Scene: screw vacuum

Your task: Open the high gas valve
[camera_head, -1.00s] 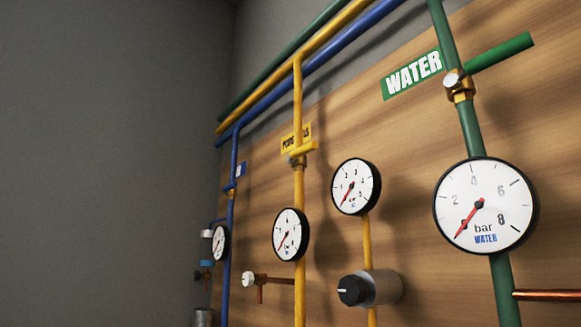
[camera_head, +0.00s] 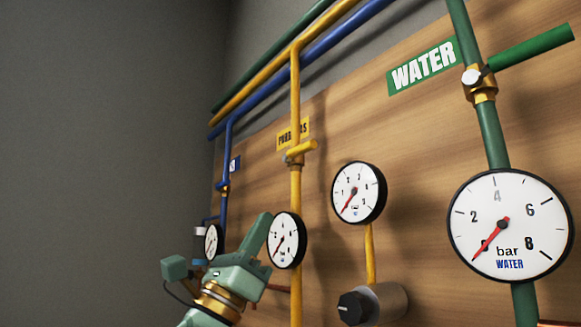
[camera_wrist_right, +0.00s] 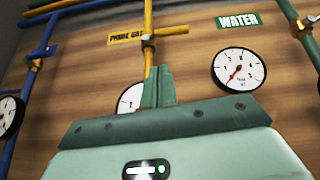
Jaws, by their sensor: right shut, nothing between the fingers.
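The handle points sideways to the right, across the pipe. It also shows in the right wrist view (camera_wrist_right: 168,32). My right gripper (camera_head: 262,226) is in the lower middle of the head view, below and left of the handle and apart from it. Its green fingers are together, point up and hold nothing. In the right wrist view the fingertips (camera_wrist_right: 163,72) stand below the handle, in front of a gauge. My left gripper is not in view.
A white gauge (camera_head: 287,240) sits on the yellow pipe below the handle, close to my right fingers. Another gauge (camera_head: 358,192) and a black knob (camera_head: 352,307) are to the right. The large water gauge (camera_head: 510,225) and green water lever (camera_head: 530,48) are further right.

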